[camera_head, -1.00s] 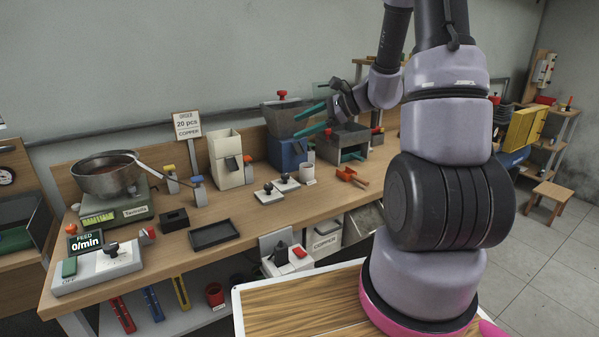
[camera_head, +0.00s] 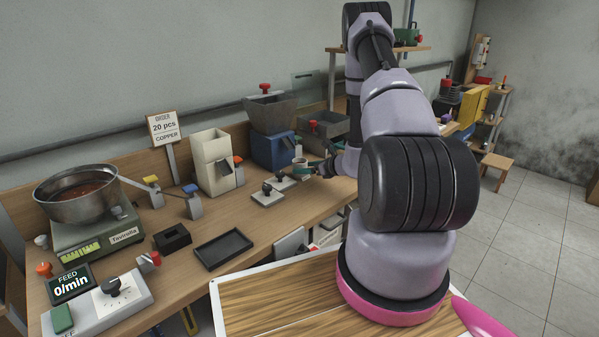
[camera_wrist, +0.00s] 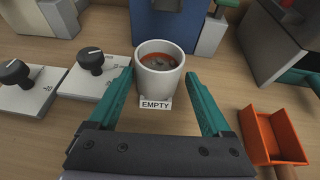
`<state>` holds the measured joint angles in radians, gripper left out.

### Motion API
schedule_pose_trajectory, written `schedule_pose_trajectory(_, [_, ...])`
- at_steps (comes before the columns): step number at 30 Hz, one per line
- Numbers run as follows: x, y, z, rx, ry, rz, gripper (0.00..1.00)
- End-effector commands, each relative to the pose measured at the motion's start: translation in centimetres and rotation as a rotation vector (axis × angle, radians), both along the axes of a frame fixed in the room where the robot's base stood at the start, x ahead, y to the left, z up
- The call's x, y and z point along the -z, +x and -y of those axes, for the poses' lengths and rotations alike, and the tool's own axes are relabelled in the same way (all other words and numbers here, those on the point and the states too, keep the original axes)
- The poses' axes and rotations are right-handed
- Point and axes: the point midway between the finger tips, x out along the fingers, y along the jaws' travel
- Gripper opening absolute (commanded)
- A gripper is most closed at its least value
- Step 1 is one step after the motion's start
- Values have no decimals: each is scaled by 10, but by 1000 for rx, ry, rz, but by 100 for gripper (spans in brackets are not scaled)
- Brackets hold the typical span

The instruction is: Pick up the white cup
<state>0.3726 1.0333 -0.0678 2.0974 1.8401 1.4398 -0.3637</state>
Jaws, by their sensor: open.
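The white cup (camera_wrist: 160,82) stands upright on the bench in the wrist view, with reddish-brown contents and a dark patch inside. A small "EMPTY" label (camera_wrist: 155,104) is at its front foot. My gripper (camera_wrist: 156,74) is open, with one green finger on each side of the cup's near side. I see no clear grip on it. In the head view the cup (camera_head: 299,162) is small and partly hidden by my gripper (camera_head: 308,168).
A blue machine (camera_head: 272,148) stands just behind the cup. White switch boxes with black knobs (camera_wrist: 92,76) are to its left. An orange scoop (camera_wrist: 270,135) lies to the right. A black tray (camera_head: 223,249) and a scale with a metal bowl (camera_head: 76,200) are farther left.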

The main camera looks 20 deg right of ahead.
Motion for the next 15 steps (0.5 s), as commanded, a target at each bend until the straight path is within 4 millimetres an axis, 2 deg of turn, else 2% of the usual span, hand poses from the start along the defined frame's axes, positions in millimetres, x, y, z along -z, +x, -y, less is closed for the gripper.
schedule_pose_trajectory(5, [5,11,-6,-2,0,1,83])
schedule_pose_trajectory(15, [24,46,-25,-2,1,1,83])
